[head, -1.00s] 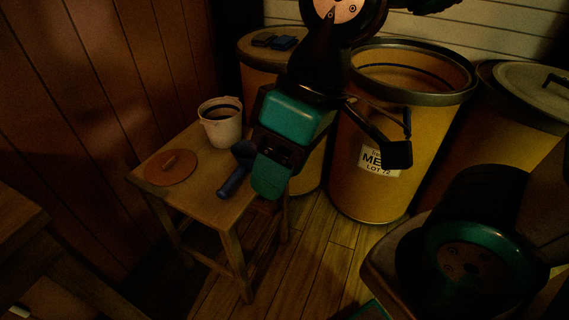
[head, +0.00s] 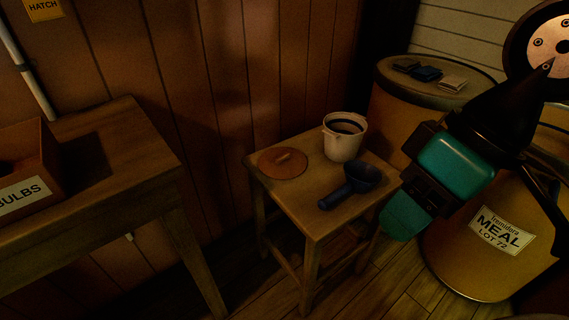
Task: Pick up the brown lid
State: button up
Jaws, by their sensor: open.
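The brown lid (head: 283,164) is a flat round disc with a small raised handle on top. It lies on the left rear part of a small wooden stool (head: 318,210), in the head view. My gripper (head: 400,215) is open, to the right of the stool and apart from the lid. Its teal and black body shows, but the fingertips are hard to make out in the dim light.
A white pot (head: 344,140) stands just right of the lid. A dark blue scoop (head: 352,185) lies in front of the pot. A wooden table (head: 120,150) with a bulb box (head: 28,190) is at left. Barrels, one a meal barrel (head: 480,245), stand at right.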

aim_at(280, 162)
jog(key=z, duration=1.65)
jog(key=i, duration=0.8)
jog(key=u, duration=2.85)
jog(key=i, duration=0.5)
